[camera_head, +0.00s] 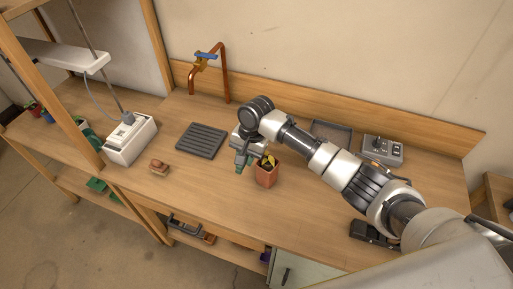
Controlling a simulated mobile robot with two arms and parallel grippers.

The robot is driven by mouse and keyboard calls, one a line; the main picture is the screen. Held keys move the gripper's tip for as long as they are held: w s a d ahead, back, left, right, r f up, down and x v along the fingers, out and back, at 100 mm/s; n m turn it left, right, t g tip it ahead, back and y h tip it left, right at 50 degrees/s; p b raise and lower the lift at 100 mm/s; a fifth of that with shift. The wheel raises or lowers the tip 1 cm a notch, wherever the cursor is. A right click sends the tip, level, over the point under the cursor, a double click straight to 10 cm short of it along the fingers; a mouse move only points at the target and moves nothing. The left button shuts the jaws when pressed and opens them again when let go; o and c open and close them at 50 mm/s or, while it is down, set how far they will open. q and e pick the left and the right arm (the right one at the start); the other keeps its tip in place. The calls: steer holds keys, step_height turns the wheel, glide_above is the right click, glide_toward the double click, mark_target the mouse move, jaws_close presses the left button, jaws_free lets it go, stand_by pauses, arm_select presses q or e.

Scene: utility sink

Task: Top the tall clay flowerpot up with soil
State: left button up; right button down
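A tall terracotta-coloured clay flowerpot (266,178) stands upright on the wooden counter near the middle of the view. Something dark and yellow shows at its top; I cannot make out the soil level. My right arm reaches in from the right, and its gripper (242,163) points down just left of the pot's rim. A small green piece (239,169) shows at the fingertips. I cannot tell whether it is held or part of the gripper, nor whether the gripper touches the pot. My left gripper is not in view.
A dark ribbed tray (201,140), a brown brush-like block (159,167) and a white box (131,140) lie to the left. A copper tap (222,70) stands behind. A dark tray (332,131), grey control box (382,150) and black object (368,233) are right. The counter's front middle is clear.

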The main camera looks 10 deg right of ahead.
steer(key=shift+f+t+y, duration=0.35)
steer(key=shift+t+y, duration=0.05)
steer(key=shift+y, duration=0.2)
steer(key=shift+d+f+t+y, duration=0.1)
steer(key=shift+f+t+y, duration=0.2)
steer(key=shift+y, duration=0.1)
arm_select(q)
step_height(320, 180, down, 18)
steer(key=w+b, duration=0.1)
steer(key=b, duration=1.7)
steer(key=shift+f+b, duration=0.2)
steer(key=shift+b, duration=0.1)
arm_select(e)
steer(key=shift+s+d+f+m+t+y, duration=0.15)
steer(key=shift+f+t+y, duration=0.1)
steer(key=shift+t+y, duration=0.85)
steer(key=shift+w+d+f+m+t+y, duration=0.15)
steer(key=shift+f+t+y, duration=0.15)
steer(key=shift+t+y, duration=0.85)
steer(key=shift+s+d+f+t+y, duration=0.2)
steer(key=shift+t+y, duration=0.45)
steer(key=shift+y, duration=0.9)
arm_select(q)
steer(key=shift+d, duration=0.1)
